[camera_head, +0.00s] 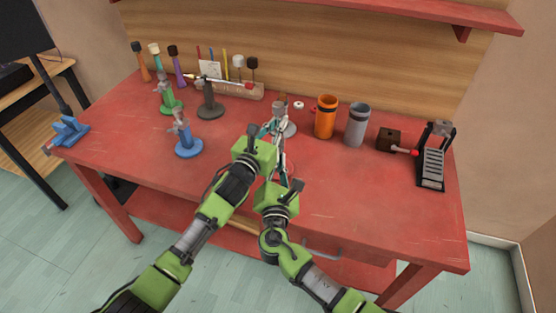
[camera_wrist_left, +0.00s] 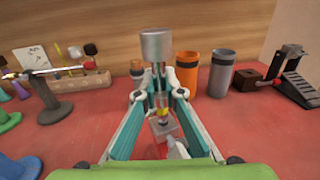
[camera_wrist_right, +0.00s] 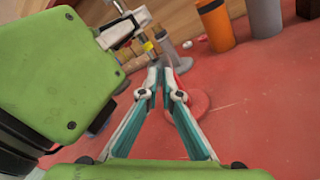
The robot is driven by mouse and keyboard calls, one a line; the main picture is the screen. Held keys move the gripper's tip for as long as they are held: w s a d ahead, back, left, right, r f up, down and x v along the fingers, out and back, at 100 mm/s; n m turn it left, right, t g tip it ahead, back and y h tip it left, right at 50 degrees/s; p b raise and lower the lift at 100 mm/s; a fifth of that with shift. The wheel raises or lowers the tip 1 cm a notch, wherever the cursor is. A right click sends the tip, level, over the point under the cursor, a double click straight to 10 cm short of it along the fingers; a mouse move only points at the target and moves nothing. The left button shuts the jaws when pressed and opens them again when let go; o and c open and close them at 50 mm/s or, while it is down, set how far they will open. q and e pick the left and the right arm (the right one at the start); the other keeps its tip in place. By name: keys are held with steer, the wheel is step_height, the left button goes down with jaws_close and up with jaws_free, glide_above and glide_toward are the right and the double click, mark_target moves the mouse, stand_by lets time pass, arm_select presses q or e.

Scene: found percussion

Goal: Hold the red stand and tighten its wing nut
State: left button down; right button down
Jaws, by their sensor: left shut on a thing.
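The red stand's round base (camera_wrist_right: 195,106) rests on the red table in the right wrist view, partly hidden by my right fingers. In the left wrist view its thin post carries a grey metal cylinder (camera_wrist_left: 155,45) at the top and a yellow band (camera_wrist_left: 162,101). A grey clamp block (camera_wrist_left: 166,128) sits lower. My left gripper (camera_wrist_left: 160,94) is shut around the upright post. My right gripper (camera_wrist_right: 159,72) is lower, close beside the stand, its fingertips near together with a narrow gap. I cannot tell whether they touch the wing nut, which is not clearly seen.
An orange cup (camera_head: 325,118) and a grey cup (camera_head: 356,125) stand right of the grippers. A blue stand (camera_head: 188,147), a green stand (camera_head: 171,104) and a dark stand (camera_head: 210,108) are left. A pedal (camera_head: 432,160) is far right. The table's front right is clear.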

steer(key=shift+d+f+m, duration=0.1)
steer(key=shift+m, duration=2.4)
steer(key=shift+f+m, duration=0.1)
steer(key=shift+m, duration=2.4)
steer(key=c, duration=2.2)
jaws_free()
steer(key=shift+c, duration=0.2)
steer(key=s, duration=1.2)
steer(key=shift+a, duration=0.2)
